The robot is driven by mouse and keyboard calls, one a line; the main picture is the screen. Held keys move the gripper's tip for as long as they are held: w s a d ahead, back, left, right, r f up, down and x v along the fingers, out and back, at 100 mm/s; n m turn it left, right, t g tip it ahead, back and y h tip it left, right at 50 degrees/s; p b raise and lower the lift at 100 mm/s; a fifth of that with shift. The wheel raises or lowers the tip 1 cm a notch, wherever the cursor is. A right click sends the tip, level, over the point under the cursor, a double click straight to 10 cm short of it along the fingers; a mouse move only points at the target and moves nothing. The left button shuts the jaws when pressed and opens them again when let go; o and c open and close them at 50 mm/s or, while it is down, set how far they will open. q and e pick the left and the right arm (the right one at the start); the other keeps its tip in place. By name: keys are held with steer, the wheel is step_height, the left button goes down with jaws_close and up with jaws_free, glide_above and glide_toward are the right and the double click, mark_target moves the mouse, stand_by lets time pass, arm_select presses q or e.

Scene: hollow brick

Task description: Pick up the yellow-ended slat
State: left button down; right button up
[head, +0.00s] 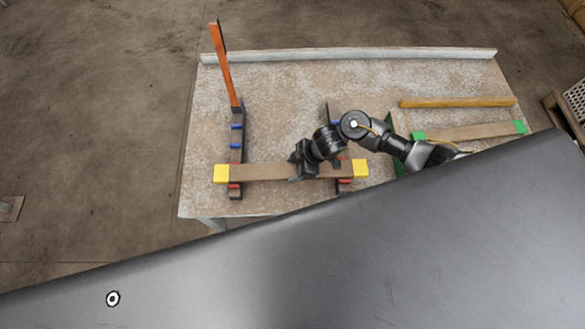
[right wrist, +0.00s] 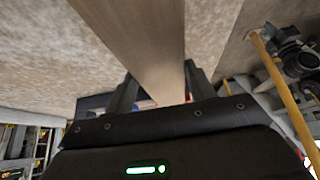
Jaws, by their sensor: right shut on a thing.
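The yellow-ended slat (head: 262,172) is a brown wooden bar with a yellow block on each end. It lies level across the front of the table in the head view, crossing over the dark left support (head: 237,150) and the right support (head: 345,186) near their red marks. I cannot tell whether it touches them. My right gripper (head: 297,166) is shut on the slat near its middle, from above. In the right wrist view, the slat (right wrist: 150,45) runs between the two fingers (right wrist: 160,92). My left gripper is not in view.
The speckled table (head: 285,95) has a pale rail (head: 350,54) along its back edge. An orange bar (head: 224,65) rises from the left support. At right lie an ochre bar (head: 458,102) and a green-ended slat (head: 470,131). The table's back middle is clear.

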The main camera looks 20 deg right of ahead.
step_height(320, 180, up, 3)
steer(key=shift+f+p, duration=0.1)
steer(key=shift+p, duration=0.2)
steer(key=s+a+r+p, duration=0.3)
steer(key=s+r, duration=0.7)
steer(key=s, duration=0.4)
steer(key=b, duration=0.2)
glide_above(291, 170)
steer(key=shift+m, duration=0.4)
steer(key=f, duration=0.4)
steer(key=shift+w+f, duration=0.2)
steer(key=shift+f, duration=0.2)
steer(key=shift+s+n, duration=0.2)
steer(key=shift+n, duration=0.2)
